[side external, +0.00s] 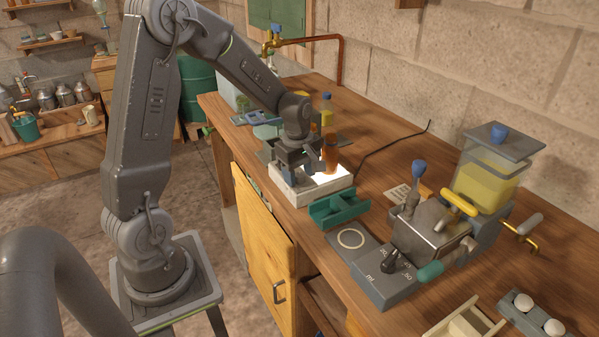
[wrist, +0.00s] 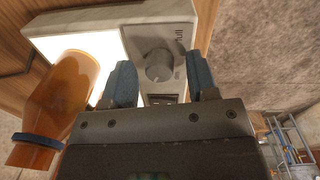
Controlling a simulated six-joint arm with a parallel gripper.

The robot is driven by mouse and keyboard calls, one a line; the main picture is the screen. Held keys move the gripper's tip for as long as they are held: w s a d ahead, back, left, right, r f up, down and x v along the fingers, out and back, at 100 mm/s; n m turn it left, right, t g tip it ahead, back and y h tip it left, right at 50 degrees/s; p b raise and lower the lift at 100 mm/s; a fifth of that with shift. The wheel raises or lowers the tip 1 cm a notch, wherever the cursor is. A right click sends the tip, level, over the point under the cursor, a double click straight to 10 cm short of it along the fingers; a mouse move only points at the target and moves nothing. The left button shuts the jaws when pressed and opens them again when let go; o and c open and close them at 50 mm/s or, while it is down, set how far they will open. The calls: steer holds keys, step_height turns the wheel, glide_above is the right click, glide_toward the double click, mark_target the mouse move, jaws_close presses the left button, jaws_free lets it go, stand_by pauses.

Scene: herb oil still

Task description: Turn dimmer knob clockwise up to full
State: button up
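I cannot tell how high the fingertips are above the knob. In the side external view my gripper (side external: 297,160) is over the light box (side external: 290,193), whose panel (side external: 328,178) glows white; the knob is hidden there.
An amber bottle (wrist: 55,105) stands on the lit panel close beside my gripper. A green tray (side external: 338,209) sits just in front of the box. A metal device with levers (side external: 430,228) and a yellow tank (side external: 485,180) stand to the right. A black cord runs behind.

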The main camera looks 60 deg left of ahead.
steer(key=c, duration=0.9)
steer(key=shift+o, duration=0.2)
